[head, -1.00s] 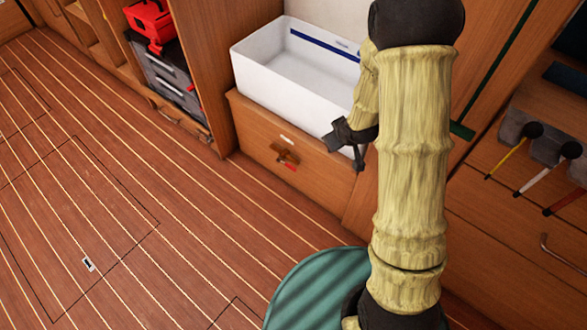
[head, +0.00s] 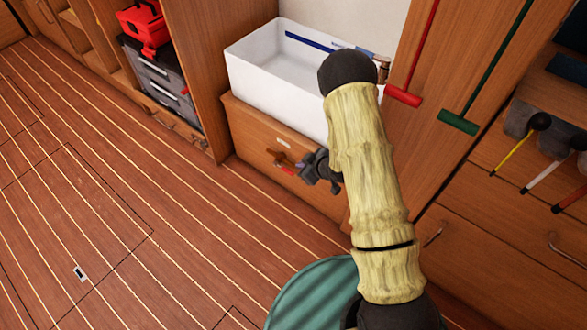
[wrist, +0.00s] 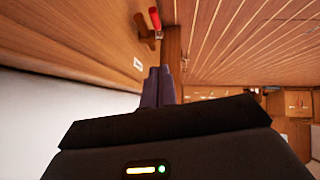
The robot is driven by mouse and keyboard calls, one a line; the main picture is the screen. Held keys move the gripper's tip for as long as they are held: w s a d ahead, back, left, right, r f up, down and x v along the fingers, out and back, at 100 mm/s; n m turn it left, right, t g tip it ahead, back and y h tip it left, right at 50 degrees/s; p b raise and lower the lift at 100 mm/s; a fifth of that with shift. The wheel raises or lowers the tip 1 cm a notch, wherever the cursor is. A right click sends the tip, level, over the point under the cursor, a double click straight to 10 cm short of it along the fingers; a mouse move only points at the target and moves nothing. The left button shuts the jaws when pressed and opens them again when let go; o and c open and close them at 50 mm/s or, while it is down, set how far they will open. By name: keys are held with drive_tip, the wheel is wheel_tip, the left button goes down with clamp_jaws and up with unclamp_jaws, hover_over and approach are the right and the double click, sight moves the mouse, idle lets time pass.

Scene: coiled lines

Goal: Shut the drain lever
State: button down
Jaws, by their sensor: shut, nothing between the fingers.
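The drain lever (head: 287,170), a brass fitting with a red handle, is on the wooden front panel below the white basin. In the wrist view the red handle (wrist: 155,18) shows at the top, beyond my fingertips. My gripper (head: 306,167) is just right of the lever in the head view, close to the panel.
The white basin (head: 250,75) sits above the panel. A small white label (head: 284,143) is above the lever. Red (head: 404,95) and green (head: 458,122) long-handled tools stand at the right. A red toolbox (head: 145,30) is at the left. The plank floor is open at the left.

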drive_tip(key=b, duration=0.5)
hover_over(285, 169)
drive_tip(key=s+d, duration=0.1)
drive_tip(key=s, duration=0.2)
wheel_tip(285, 169, down, 8)
drive_tip(key=f, duration=0.1)
drive_tip(key=f+b, duration=0.1)
drive_tip(key=d, duration=0.1)
drive_tip(key=shift+w+d+f, duration=0.1)
drive_tip(key=shift+w+f, duration=0.25)
drive_tip(key=shift+f, duration=0.05)
